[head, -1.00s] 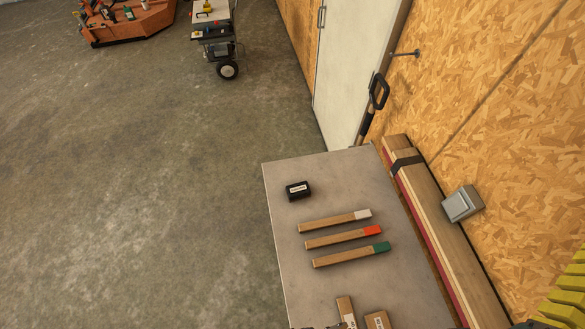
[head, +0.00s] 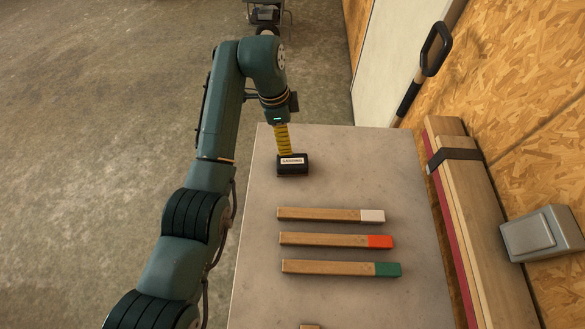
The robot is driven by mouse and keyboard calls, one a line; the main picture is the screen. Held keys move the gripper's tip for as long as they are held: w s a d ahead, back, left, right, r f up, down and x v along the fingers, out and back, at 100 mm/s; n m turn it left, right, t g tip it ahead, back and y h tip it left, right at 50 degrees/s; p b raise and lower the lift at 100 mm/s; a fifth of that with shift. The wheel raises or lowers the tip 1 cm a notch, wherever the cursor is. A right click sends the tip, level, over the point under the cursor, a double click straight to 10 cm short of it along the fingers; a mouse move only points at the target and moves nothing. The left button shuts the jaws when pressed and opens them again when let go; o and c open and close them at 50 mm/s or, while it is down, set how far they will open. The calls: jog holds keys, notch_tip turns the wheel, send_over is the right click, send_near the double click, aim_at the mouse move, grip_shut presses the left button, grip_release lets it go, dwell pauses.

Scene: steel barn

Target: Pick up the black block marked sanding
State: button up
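The black block (head: 293,171) with a white label, which appears to read "sanding", sits on the grey tabletop near its far end. My gripper (head: 284,150) reaches down from my arm just behind the block, as a narrow yellow-and-black part. Its lower end meets the block's far upper edge in the picture. I cannot tell whether it touches the block. The fingertips are not clearly seen, so whether they are open or shut is unclear.
On the grey table (head: 257,230) lie three wooden sticks with white (head: 372,216), red (head: 380,242) and green (head: 387,269) ends, nearer than the block. Strapped boards (head: 462,215), a grey box (head: 541,235) and a black-handled tool (head: 425,70) are on the right.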

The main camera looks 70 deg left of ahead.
jog(key=b, duration=0.1)
send_over(292, 161)
notch_tip(292, 161, down, 9)
jog(key=shift+s+r, duration=0.1)
notch_tip(292, 161, down, 5)
jog(key=shift+f+b, duration=0.2)
jog(key=shift+b, duration=0.5)
jog(key=c, duration=1.4)
